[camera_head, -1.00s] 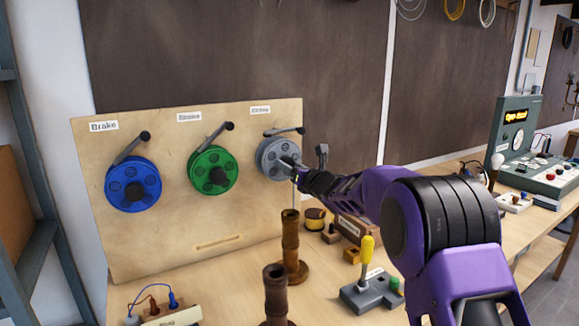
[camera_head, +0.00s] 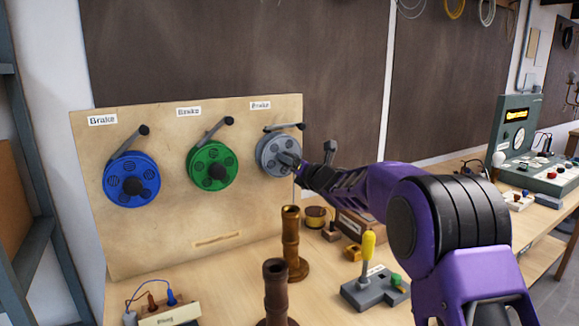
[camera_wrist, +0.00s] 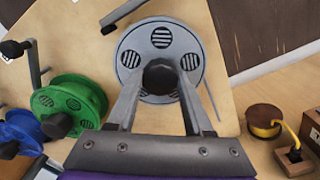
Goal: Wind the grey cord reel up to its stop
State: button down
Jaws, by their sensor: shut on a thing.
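The grey cord reel (camera_head: 272,145) is mounted at the right end of an upright wooden board. It faces the wrist camera, with slotted round holes around a dark central knob (camera_wrist: 160,77). My gripper (camera_head: 291,161) reaches it from the right. In the wrist view, its two fingers (camera_wrist: 160,88) stand on either side of the knob and are shut on it. A dark lever arm (camera_head: 283,128) sits above the reel. A thin grey cord (camera_wrist: 205,88) shows beside the reel in the wrist view. The fingers hide part of the reel's lower rim.
A green reel (camera_head: 202,160) and a blue reel (camera_head: 120,170) hang left on the board (camera_head: 220,262). Below stand brown posts (camera_head: 290,240) and a grey box with a yellow-handled lever (camera_head: 368,247). A yellow cord spool (camera_wrist: 262,122) lies right of the reel.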

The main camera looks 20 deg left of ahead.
jog(key=shift+n+p, duration=2.4)
jog(key=shift+n, duration=15.1)
jog(key=shift+c, duration=1.5)
grip_release()
